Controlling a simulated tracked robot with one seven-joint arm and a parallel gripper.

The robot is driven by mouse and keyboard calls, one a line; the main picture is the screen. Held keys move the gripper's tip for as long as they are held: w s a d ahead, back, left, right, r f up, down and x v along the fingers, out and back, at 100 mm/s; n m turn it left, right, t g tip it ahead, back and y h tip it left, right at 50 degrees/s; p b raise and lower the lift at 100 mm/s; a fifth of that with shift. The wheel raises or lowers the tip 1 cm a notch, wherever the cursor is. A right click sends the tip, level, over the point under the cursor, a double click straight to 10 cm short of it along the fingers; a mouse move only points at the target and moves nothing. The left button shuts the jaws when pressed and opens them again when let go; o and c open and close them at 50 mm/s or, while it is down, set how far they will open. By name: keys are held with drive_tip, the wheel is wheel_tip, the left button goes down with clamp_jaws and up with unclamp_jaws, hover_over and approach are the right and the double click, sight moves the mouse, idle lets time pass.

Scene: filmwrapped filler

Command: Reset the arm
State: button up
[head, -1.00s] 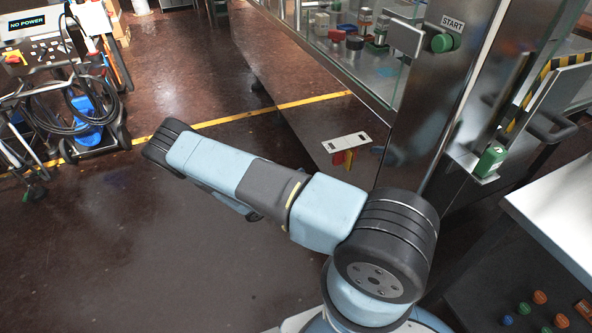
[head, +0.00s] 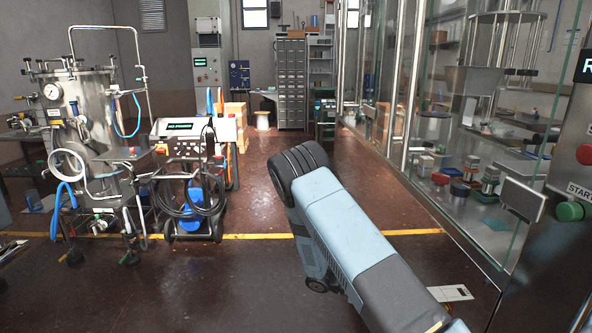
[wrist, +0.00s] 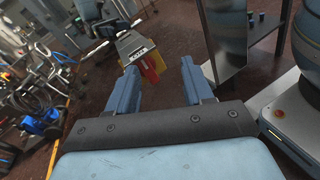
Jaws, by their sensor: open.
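My arm (head: 345,245), light blue with dark grey joint covers, reaches from the lower right toward the middle of the head view. My gripper does not show in the head view. In the wrist view my gripper (wrist: 160,72) has two blue-grey fingers, spread apart with nothing between them. A small white panel with a dark label (wrist: 138,50) and a red and yellow piece (wrist: 150,70) lie beyond the fingertips, apart from them.
A glass-walled machine (head: 470,190) with a green start button (head: 570,211) stands on the right. A steel tank (head: 85,130) and a wheeled cart (head: 190,160) stand on the left. The brown floor (head: 240,285) between them is clear, crossed by a yellow line.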

drive_tip(key=s+r+m+t+y, duration=0.1)
drive_tip(key=s+r+m+y, duration=0.2)
drive_tip(key=r, duration=0.5)
drive_tip(key=s+r+m+t+y, duration=0.15)
drive_tip(key=r+y, duration=0.25)
drive_tip(key=r, duration=0.4)
drive_tip(key=s+r+m+y, duration=0.2)
drive_tip(key=s+r+y, duration=0.15)
drive_tip(key=r, duration=0.55)
drive_tip(key=s+a+r+m+t+y, duration=0.1)
drive_tip(key=s+r+m+t+y, duration=0.1)
drive_tip(key=s+r+t, duration=0.2)
drive_tip(key=s+a+r+m+t+y, duration=0.2)
drive_tip(key=s+r+t, duration=0.3)
drive_tip(key=s+r, duration=0.6)
drive_tip(key=shift+s+a+r+y, duration=0.25)
drive_tip(key=shift+s+y, duration=0.5)
drive_tip(key=shift+s, duration=0.25)
drive_tip(key=shift+m, duration=0.25)
drive_tip(key=shift+c, duration=0.4)
